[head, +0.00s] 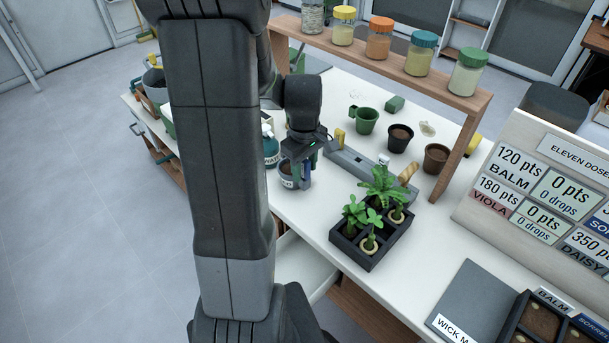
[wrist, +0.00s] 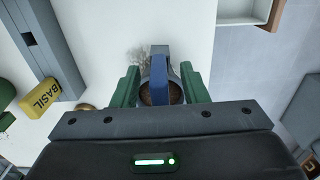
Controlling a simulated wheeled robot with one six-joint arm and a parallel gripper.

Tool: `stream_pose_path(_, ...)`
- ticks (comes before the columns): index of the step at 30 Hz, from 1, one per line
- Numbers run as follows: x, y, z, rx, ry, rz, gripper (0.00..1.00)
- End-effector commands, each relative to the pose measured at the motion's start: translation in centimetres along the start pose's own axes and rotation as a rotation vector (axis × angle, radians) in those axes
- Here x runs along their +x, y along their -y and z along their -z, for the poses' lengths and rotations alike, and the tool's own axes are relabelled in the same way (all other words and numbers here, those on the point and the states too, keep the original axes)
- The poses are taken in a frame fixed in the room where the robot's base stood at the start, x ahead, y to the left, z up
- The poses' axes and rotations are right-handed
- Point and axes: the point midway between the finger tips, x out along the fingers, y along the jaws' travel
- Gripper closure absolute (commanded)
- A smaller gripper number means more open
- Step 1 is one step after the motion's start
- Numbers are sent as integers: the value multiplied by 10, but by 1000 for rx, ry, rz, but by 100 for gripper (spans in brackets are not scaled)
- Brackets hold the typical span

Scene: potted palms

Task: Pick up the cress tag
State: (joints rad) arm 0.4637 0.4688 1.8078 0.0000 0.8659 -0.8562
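A blue piece (wrist: 158,82), perhaps the cress tag, shows end-on in the wrist view; no lettering on it is readable. It stands over a grey pot (wrist: 174,76) with brown soil. My gripper (wrist: 160,86) has green fingers, one on each side of the blue piece, with visible gaps between. In the head view my gripper (head: 302,166) points down at the labelled grey pot (head: 287,175) near the table's front left edge. The pot's label is too small to read, and I cannot tell whether the fingers touch the pot.
A yellow BASIL tag (wrist: 41,97) stands by a grey rack (head: 350,164) beside my gripper. A black tray (head: 369,255) of small palms stands to the right. A wooden shelf (head: 400,72) with jars crosses the back.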

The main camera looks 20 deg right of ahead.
Motion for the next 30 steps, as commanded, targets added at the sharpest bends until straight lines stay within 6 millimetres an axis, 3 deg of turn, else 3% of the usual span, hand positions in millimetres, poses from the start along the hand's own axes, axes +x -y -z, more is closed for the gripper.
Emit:
stream_pose_path(6, -1, 0, 0, 0, 0, 0, 62)
stream_pose_path(12, -1, 0, 0, 0, -1, -1, 100)
stream_pose_path(23, -6, -1, 1, 0, -3, -3, 100)
stream_pose_path(30, -48, -1, 1, 0, -5, -6, 100)
